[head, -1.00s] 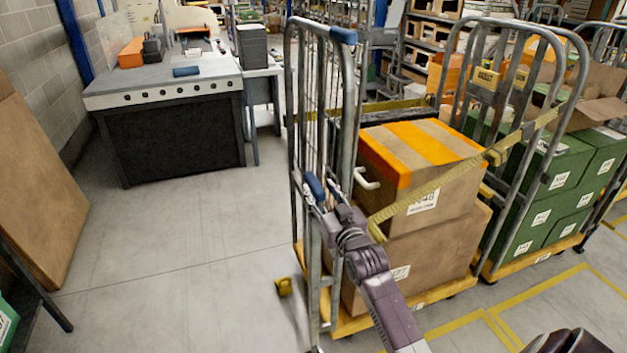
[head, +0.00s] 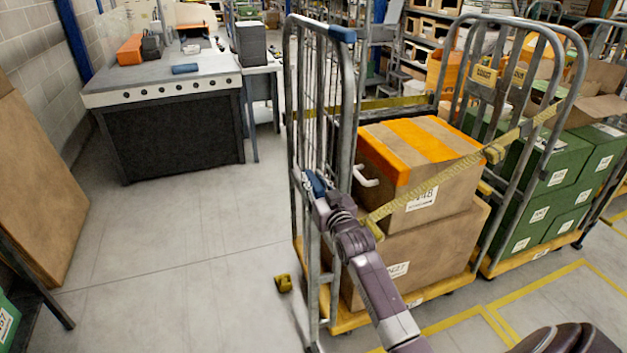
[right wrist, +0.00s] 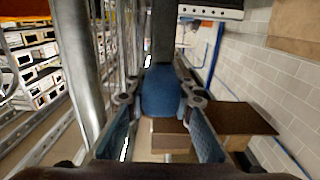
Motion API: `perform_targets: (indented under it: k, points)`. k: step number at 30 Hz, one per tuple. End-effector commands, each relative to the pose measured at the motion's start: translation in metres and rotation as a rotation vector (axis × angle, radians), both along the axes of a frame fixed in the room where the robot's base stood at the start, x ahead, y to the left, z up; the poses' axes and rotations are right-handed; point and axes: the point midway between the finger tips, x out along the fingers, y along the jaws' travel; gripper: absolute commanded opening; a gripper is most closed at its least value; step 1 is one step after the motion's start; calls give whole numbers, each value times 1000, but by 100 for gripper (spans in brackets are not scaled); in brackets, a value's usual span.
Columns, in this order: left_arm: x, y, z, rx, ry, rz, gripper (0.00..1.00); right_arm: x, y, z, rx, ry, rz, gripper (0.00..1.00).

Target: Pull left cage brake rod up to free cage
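The left cage (head: 291,120) is a grey wire roll cage with a blue-capped top rail and a yellow base. Its brake rod has a blue grip (head: 315,184) low on the near end frame. My right gripper (head: 322,203) reaches it from the lower right, with its fingers on either side. In the right wrist view the blue grip (right wrist: 160,95) stands between the two fingertips, which seem closed on it. The lower rod is partly hidden by my arm and the frame. My left gripper is out of view.
Brown cartons (head: 425,245) sit in the cage behind a yellow strap (head: 430,188). A second cage (head: 572,95) with green boxes stands close on the right. A yellow piece (head: 283,284) lies low beside the base.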

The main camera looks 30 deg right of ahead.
Motion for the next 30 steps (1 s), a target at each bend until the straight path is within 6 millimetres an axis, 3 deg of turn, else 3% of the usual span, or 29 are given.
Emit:
perform_targets:
  k: [3, 14, 25, 30]
  points:
    - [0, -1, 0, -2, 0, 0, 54, 0, 0, 0, 0, 0, 0, 0]
    - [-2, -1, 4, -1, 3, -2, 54, 0, 0, 4, 0, 0, 0, 0]
    - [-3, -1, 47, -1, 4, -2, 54, 1, -1, 61, -4, -16, -1, 0]
    - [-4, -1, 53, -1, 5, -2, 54, 1, -1, 70, -4, -17, -1, 0]
